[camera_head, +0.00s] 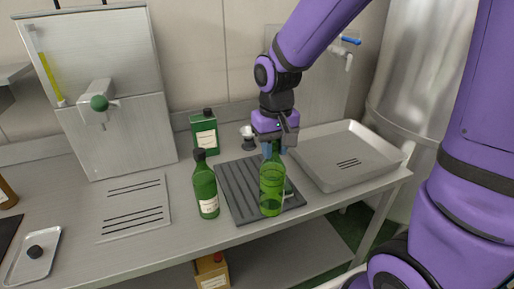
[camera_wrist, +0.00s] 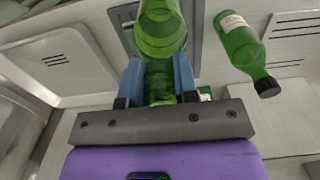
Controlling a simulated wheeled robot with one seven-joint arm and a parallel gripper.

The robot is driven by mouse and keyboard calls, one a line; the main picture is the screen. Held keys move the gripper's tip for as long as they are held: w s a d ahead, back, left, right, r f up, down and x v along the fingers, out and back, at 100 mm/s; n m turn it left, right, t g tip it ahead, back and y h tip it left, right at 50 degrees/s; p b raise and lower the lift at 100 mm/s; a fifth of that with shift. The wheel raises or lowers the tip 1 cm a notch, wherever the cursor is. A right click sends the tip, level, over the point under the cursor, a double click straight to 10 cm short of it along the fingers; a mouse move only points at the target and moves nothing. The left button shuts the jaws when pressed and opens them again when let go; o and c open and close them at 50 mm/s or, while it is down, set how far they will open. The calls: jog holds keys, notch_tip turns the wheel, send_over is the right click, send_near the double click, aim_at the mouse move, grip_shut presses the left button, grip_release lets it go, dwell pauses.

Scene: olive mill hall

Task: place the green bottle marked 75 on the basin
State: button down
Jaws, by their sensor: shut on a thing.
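My gripper (camera_head: 277,148) is shut on the neck of an uncapped, see-through green bottle (camera_head: 271,188). The bottle is upright at the front of the dark ribbed mat; I cannot tell whether its base touches. In the wrist view the blue fingers (camera_wrist: 158,80) close on both sides of the bottle (camera_wrist: 161,30). No number can be read on it. The basin (camera_head: 320,172) is a shallow grey tray with drain slots, right of the bottle and apart from it. It also shows at the left of the wrist view (camera_wrist: 82,72).
A capped green bottle (camera_head: 205,188) with a white label stands left of the mat (camera_head: 238,190). A tap (camera_head: 348,52) is above the basin. A slotted drain plate (camera_head: 135,205) lies left.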

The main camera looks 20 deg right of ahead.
jog(key=w+a+f, duration=0.1)
jog(key=w+f, duration=0.3)
jog(key=w, duration=0.3)
jog(key=shift+w, duration=0.25)
dwell(0.3)
jog(key=shift+a+f, duration=0.1)
jog(key=shift+f, duration=0.15)
jog(key=c, duration=0.9)
grip_release()
